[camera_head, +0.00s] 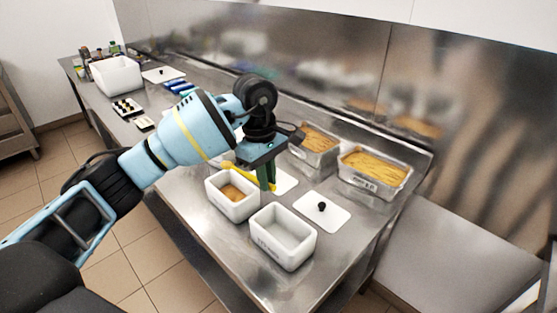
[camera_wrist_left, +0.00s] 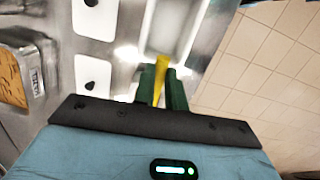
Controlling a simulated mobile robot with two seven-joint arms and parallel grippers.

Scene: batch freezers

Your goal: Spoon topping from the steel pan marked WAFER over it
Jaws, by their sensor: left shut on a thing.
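My left gripper (camera_head: 268,178) is shut on a yellow-handled spoon (camera_head: 240,170), above the white tubs; the yellow handle also shows between the green fingers in the left wrist view (camera_wrist_left: 159,78). The spoon's far end is hard to make out. Two steel pans of tan topping stand at the back: one left (camera_head: 314,152), partly behind my gripper, and one right (camera_head: 372,183). Their labels are too small to read. A white tub with brown contents (camera_head: 228,208) stands beside my gripper; an empty-looking white tub (camera_head: 275,257) stands nearer the front. My right gripper is out of view.
A white lid with a black knob (camera_head: 330,218) lies between the front tub and the right pan. Another white lid (camera_head: 288,181) lies behind my gripper. A large white bin (camera_head: 117,77), blue items (camera_head: 180,87) and small trays stand at the far left. A steel wall backs the counter.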

